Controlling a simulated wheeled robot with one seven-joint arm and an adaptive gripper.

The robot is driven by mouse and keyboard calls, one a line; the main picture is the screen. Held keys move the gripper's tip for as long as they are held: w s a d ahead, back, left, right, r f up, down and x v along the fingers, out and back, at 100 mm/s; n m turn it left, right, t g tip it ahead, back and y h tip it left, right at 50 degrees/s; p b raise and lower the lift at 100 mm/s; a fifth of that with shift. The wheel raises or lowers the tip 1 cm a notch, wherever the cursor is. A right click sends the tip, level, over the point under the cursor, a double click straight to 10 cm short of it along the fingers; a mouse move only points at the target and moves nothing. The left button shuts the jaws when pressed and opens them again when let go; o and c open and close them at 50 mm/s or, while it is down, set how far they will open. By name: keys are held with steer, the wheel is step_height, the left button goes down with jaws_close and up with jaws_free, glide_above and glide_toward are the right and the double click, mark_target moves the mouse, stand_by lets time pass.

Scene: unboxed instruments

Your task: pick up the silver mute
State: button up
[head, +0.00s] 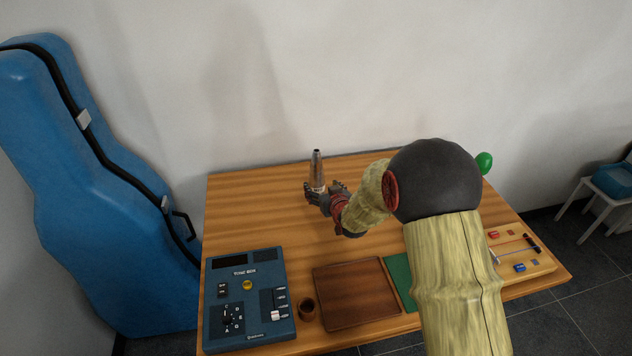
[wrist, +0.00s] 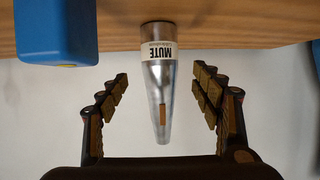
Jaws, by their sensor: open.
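The silver mute (head: 317,170) is a tapered metal cone standing upright near the back of the wooden table in the head view. In the wrist view the mute (wrist: 160,90) shows a white label reading MUTE, and its narrow end points down the picture. My gripper (head: 326,196) is at the mute's lower part in the head view. In the wrist view my gripper (wrist: 160,84) is open, with one finger on each side of the mute and a clear gap at both sides. Part of the mute's lower end is hidden by my fingers in the head view.
A blue tuner box (head: 236,268), a small brown cup (head: 306,308), a brown tray (head: 356,292) and a green mat (head: 399,274) line the table's front. A board with coloured parts (head: 520,250) is at right. A blue instrument case (head: 90,190) stands left.

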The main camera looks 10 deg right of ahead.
mark_target(319, 190)
steer(key=f, duration=0.1)
steer(key=f+b, duration=0.1)
steer(key=f, duration=0.1)
steer(key=shift+w, duration=0.4)
steer(key=b+x, duration=0.2)
steer(key=x, duration=0.3)
steer(key=shift+w+f, duration=0.2)
steer(key=shift+w, duration=0.15)
steer(key=shift+w+a, duration=0.1)
steer(key=shift+w, duration=0.25)
steer(key=shift+c, duration=0.4)
steer(key=c, duration=1.1)
steer(key=shift+r, duration=0.1)
steer(key=shift+c, duration=0.6)
